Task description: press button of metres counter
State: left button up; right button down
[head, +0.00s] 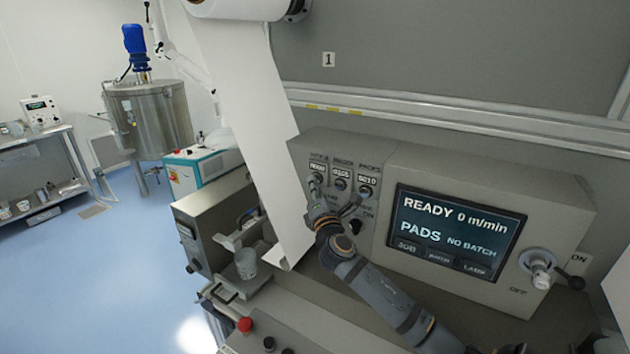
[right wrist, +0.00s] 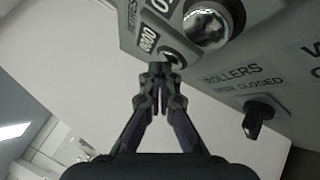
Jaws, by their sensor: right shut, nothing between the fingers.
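The metres counter (head: 318,167) is the leftmost of three small counters on the grey panel and reads zeros. In the right wrist view the counter (right wrist: 148,39) shows 0000, with its round metal button (right wrist: 172,55) just below. My right gripper (head: 315,188) is in front of the panel at that button, its fingers shut and empty. In the right wrist view the fingertips (right wrist: 160,68) are right by the button's edge; I cannot tell whether they touch it. In the head view the gripper partly hides the button. My left gripper is not in view.
Two more counters with buttons sit to the right, the nearest button (right wrist: 207,25) being close. A rollers switch (right wrist: 258,115) is below them. A screen (head: 455,232) reads READY 0 m/min. A white web (head: 240,110) hangs left of the panel.

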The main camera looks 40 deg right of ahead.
jog(key=shift+a, duration=0.15)
jog(key=shift+s+a, duration=0.45)
jog(key=shift+a, duration=0.35)
jog(key=shift+s+a+p, duration=0.2)
jog(key=shift+s+a, duration=0.1)
jog(key=shift+a, duration=0.45)
jog(key=shift+s+a+p, duration=0.15)
jog(key=shift+s+a, duration=0.2)
jog(key=shift+a, duration=0.45)
jog(key=shift+s+a+p, duration=0.2)
jog(key=shift+s+a, duration=0.1)
jog(key=shift+a, duration=0.45)
jog(key=shift+r, duration=0.1)
